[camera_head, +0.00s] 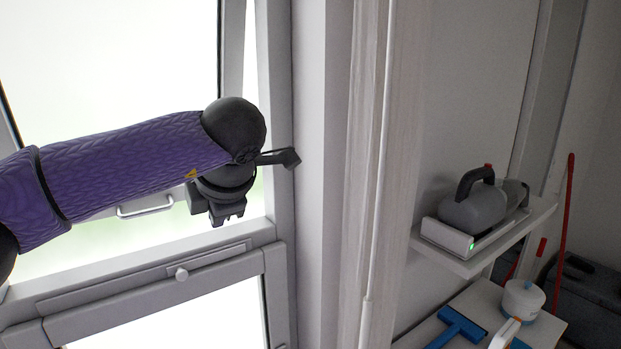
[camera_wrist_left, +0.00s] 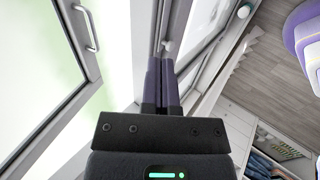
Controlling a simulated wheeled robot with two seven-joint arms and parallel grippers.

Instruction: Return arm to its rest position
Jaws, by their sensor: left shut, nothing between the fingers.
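My left arm, in a purple sleeve, reaches in from the left in the head view. My left gripper (camera_head: 228,217) hangs below its dark wrist, in front of the window. In the left wrist view the gripper's two fingers (camera_wrist_left: 160,85) lie together, shut with nothing between them. My right gripper is in neither view.
At right, a shelf (camera_head: 470,262) holds a grey handheld appliance (camera_head: 474,212). A lower shelf (camera_head: 482,298) carries a blue tool (camera_head: 459,327) and a white container (camera_head: 523,299).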

